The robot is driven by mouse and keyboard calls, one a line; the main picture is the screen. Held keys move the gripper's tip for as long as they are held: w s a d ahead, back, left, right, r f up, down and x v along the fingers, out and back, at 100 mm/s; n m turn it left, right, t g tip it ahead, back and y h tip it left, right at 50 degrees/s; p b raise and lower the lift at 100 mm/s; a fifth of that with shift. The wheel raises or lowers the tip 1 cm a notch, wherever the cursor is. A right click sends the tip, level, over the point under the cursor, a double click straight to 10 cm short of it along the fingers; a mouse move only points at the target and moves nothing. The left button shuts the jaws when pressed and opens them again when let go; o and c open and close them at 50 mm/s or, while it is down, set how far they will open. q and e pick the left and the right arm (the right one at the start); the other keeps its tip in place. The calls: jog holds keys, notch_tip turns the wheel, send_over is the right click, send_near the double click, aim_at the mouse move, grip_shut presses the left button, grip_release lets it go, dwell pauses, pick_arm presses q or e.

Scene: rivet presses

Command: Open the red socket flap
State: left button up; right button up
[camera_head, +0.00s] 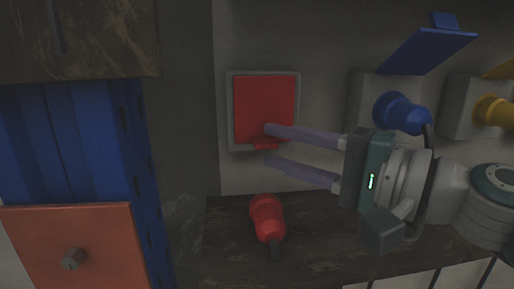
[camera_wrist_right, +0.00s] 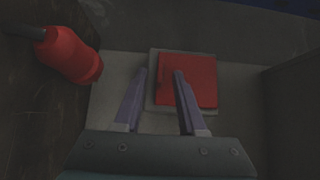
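The red socket flap (camera_head: 262,100) is shut flat over a grey wall socket box (camera_head: 230,112) in the head view. A small red tab shows at its lower edge. The flap also shows in the right wrist view (camera_wrist_right: 200,84). My right gripper (camera_head: 268,145) is open and empty, its fingers spread around the height of the flap's lower edge. One finger overlaps the flap's lower part in the picture and the other is below it. I cannot tell whether a finger touches the flap. My left gripper is not in view.
A red plug (camera_head: 267,217) lies on the dark ledge (camera_head: 330,262) below the socket; it also shows in the wrist view (camera_wrist_right: 68,55). A blue plug (camera_head: 400,113) sits at a socket with a raised blue flap (camera_head: 425,50). A yellow plug (camera_head: 494,110) is farther right. A blue column (camera_head: 75,150) stands left.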

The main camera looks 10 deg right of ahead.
jog(key=shift+c, duration=0.2)
grip_shut()
dwell(1.2)
